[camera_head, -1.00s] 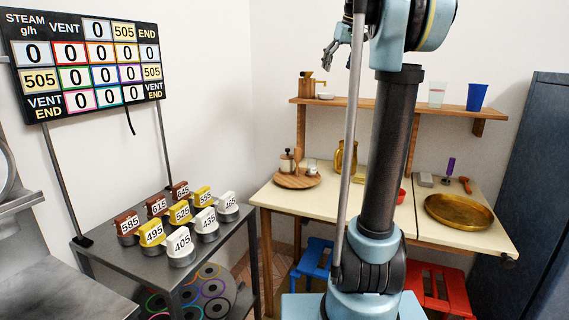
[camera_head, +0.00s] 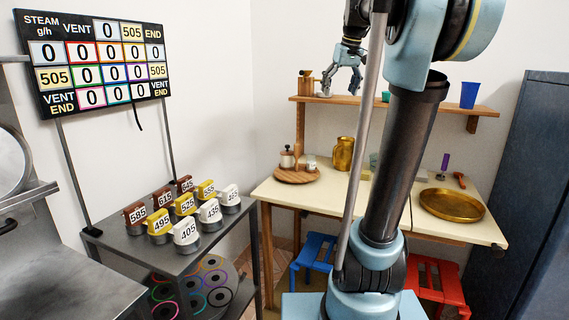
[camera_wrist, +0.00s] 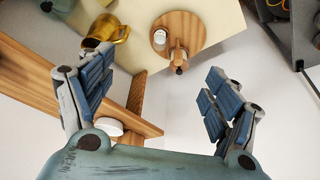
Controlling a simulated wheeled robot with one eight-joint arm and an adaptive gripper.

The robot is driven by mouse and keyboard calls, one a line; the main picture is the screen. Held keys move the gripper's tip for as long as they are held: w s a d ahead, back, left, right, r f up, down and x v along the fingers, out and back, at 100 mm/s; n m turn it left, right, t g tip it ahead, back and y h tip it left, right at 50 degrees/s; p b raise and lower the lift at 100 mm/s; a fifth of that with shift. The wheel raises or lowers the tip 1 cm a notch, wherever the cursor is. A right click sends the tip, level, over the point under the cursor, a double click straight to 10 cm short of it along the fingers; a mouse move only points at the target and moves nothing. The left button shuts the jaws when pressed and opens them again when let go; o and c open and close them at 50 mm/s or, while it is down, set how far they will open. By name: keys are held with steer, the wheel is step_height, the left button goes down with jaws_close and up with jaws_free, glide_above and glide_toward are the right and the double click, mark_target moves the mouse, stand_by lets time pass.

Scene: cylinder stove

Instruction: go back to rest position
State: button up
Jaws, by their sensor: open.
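My gripper (camera_head: 341,80) is open and empty. In the head view it hangs with its fingers pointing down, in front of the wall shelf (camera_head: 400,104) and above the cream table (camera_head: 285,190). In the wrist view the two blue-padded fingers of my gripper (camera_wrist: 157,100) are spread wide apart with nothing between them. Below and beyond them are the round wooden board (camera_wrist: 190,22) and the gold jug (camera_wrist: 107,33).
The shelf also shows close beside my left finger in the wrist view (camera_wrist: 50,75). A blue cup (camera_head: 470,95) stands on it. A gold tray (camera_head: 452,205) lies on the table. A dark cabinet (camera_head: 520,170) is at right. Numbered blocks (camera_head: 186,230) stand on a grey table at left.

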steer(key=s+f+m, duration=0.1)
steer(key=s+f, duration=1.4)
steer(key=f, duration=0.4)
steer(key=s+f+m+g+h, duration=0.1)
steer(key=s+f+m, duration=0.1)
steer(key=s+f, duration=1.3)
step_height(320, 180, down, 5)
steer(key=shift+s+a+r+g, duration=0.2)
steer(key=shift+s+g, duration=0.1)
steer(key=shift+s, duration=0.05)
steer(key=shift+w+f, duration=0.2)
steer(key=shift+w, duration=0.25)
